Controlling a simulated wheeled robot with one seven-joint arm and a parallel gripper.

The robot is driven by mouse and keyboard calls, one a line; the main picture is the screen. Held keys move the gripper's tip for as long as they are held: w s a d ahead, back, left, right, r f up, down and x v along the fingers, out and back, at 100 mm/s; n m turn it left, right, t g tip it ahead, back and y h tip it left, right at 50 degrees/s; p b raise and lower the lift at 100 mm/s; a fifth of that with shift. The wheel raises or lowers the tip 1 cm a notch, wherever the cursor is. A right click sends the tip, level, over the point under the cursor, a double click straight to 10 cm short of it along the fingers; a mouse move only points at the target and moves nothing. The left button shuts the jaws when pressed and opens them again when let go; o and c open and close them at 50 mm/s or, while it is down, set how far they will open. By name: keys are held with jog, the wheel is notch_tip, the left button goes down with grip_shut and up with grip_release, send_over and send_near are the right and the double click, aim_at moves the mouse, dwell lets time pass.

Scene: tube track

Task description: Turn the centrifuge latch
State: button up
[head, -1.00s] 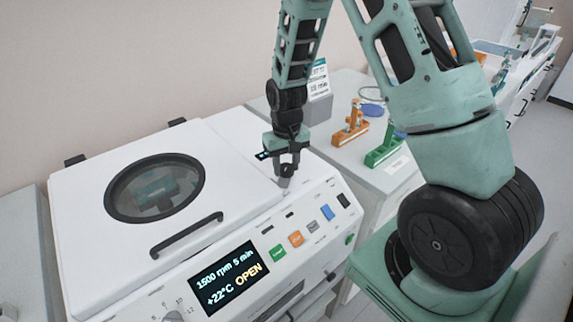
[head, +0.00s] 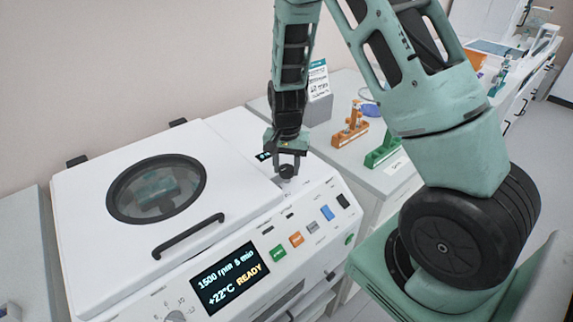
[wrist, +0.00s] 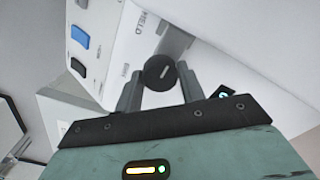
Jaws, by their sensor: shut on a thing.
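The white centrifuge (head: 232,262) stands at the left of the head view with its lid (head: 95,235) down. Its display (head: 230,277) reads 1500 rpm 5 min, +22°C and READY. The latch (head: 287,171) is a round black knob on the top right of the housing. It also shows in the wrist view (wrist: 159,72), with a pale line across its face. My gripper (head: 288,167) points down at the latch. In the wrist view my gripper (wrist: 160,78) has one finger on each side of the knob, shut on it.
A black handle bar (head: 188,236) stands up from the lid's front. Coloured buttons (head: 296,239) line the sloped front panel. Orange (head: 350,128) and green (head: 384,150) racks and a grey box (head: 319,95) stand on the counter behind, to the right.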

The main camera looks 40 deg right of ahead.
aim_at(286, 168)
dwell(0.4)
jog(key=o, duration=1)
notch_tip(286, 168, up, 18)
jog(key=shift+f+b, duration=0.25)
jog(key=shift+b, duration=0.6)
